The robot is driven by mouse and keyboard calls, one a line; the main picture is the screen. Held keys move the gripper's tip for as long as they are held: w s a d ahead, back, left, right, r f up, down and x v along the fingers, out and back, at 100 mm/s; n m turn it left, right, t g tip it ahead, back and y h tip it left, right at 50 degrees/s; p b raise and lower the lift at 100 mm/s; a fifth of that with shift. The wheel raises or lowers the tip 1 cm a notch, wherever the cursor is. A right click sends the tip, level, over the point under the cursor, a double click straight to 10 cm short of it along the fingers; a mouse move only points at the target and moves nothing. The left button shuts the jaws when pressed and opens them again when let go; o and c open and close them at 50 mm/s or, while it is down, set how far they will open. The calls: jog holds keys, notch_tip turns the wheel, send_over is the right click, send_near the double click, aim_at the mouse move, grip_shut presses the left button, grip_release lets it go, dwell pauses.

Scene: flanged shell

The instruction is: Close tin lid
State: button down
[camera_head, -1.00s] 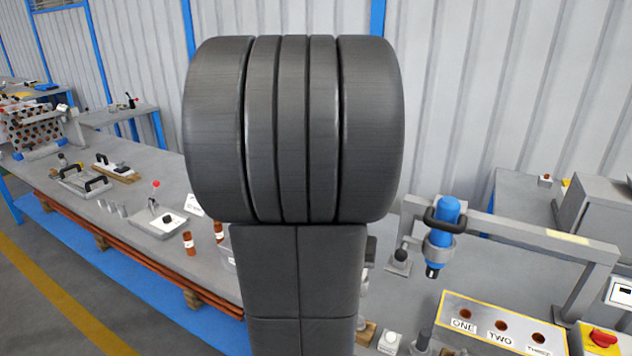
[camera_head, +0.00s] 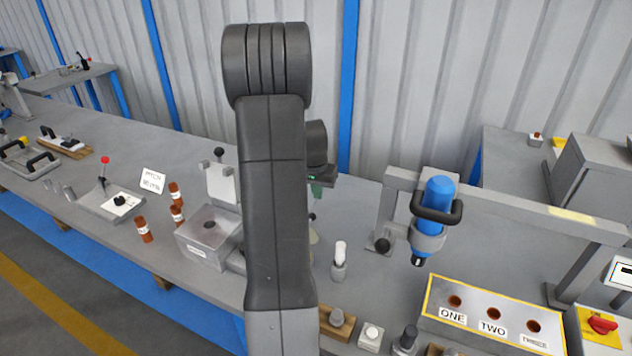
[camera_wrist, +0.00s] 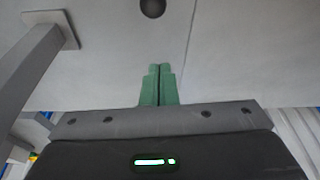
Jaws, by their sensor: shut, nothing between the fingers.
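A grey box-like tin (camera_head: 203,255) with a small label stands on the bench, left of my arm in the head view. A pale plate, seemingly its lid (camera_head: 221,184), stands raised at its back, with a dark knob (camera_head: 219,152) above it. My arm hides part of the tin's right side. My gripper (camera_head: 317,194) has green fingers and is right of the tin and lid, apart from them, partly behind my arm. In the wrist view the two fingers (camera_wrist: 159,68) are pressed together and empty. The tin cannot be made out there.
A blue tool (camera_head: 437,195) hangs on a grey frame (camera_head: 510,208) at right. A white-topped piece (camera_head: 340,254) stands between. A box with numbered holes (camera_head: 489,315) is at front right. In the wrist view a grey post (camera_wrist: 25,85) is at left.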

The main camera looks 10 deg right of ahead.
jog(key=shift+s+a+f+p, duration=0.3)
jog(key=shift+s+a+f, duration=0.05)
jog(key=shift+s+f, duration=0.4)
jog(key=shift+s+a+f+p, duration=0.25)
jog(key=shift+s+a+f, duration=0.1)
jog(key=shift+s+f, duration=0.4)
jog(key=shift+w, duration=0.1)
jog(key=shift+f+b, duration=0.1)
jog(key=shift+b, duration=0.65)
